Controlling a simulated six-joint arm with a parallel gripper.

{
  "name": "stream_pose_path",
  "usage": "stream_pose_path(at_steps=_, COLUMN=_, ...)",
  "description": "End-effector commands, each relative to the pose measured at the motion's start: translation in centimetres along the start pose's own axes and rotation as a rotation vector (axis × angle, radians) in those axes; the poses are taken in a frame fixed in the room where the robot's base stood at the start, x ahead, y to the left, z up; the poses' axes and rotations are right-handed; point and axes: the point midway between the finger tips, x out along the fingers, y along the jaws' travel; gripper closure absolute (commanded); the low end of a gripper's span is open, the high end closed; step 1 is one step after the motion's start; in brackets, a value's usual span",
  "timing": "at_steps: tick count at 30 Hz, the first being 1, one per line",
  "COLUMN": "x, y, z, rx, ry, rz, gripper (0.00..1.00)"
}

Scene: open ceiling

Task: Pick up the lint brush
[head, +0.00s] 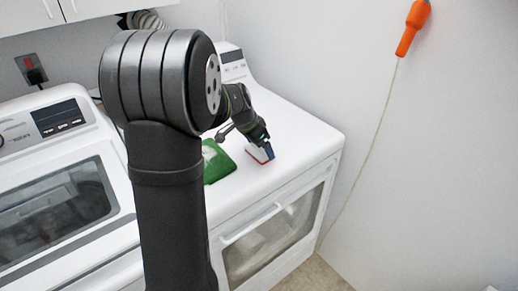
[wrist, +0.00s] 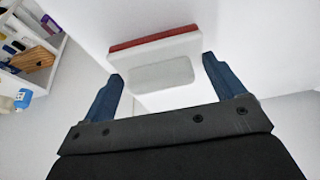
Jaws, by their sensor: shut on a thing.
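The lint brush is a block with a white body and a red face. In the head view my gripper (head: 266,150) points down at the white machine top, and the lint brush (head: 257,155) shows as a small white and red piece beside a blue finger. Whether the brush touches the top or is just above it I cannot tell.
A green object (head: 218,166) lies on the same white machine (head: 300,135), left of my gripper. Another white appliance (head: 60,190) stands at left. An orange object (head: 409,30) with a cord hangs on the right wall. A shelf (wrist: 28,70) with bottles shows in the wrist view.

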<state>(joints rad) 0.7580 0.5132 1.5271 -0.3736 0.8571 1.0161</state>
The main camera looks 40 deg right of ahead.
Motion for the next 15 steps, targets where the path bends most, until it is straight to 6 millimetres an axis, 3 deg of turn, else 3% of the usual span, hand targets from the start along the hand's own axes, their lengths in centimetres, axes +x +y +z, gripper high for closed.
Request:
stream_pose_path(at_steps=5, x=-2.9, y=0.0, z=-1.3, rx=0.002, ry=0.003, rz=-0.004, gripper=0.36)
stream_pose_path(at_steps=15, x=-6.3, y=7.9, z=-4.3, rx=0.006, ry=0.002, rz=-0.001, gripper=0.36)
